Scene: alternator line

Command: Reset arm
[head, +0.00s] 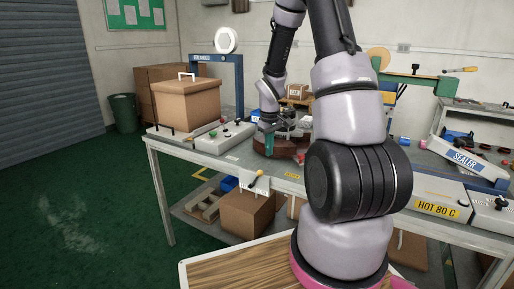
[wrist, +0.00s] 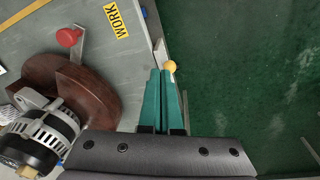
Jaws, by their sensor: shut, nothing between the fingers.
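My gripper (wrist: 162,100) shows in the wrist view with its two green fingers pressed together and nothing between them. In the head view my gripper (head: 269,146) hangs over the front edge of the workbench (head: 185,152), beside a round brown fixture (head: 262,144). In the wrist view the brown fixture (wrist: 75,92) lies left of the fingers, with a silver and black alternator (wrist: 45,132) at it. A yellow knob (wrist: 171,66) on a lever shows just beyond the fingertips. My arm hides part of the bench in the head view.
A cardboard box (head: 187,102) stands on the bench's left end. A red knob (wrist: 68,37) and a WORK label (wrist: 115,20) are on the bench top. A machine marked SEALER (head: 465,160) and a HOT 80 C plate (head: 437,209) are at right. The green floor (head: 90,215) at left is clear.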

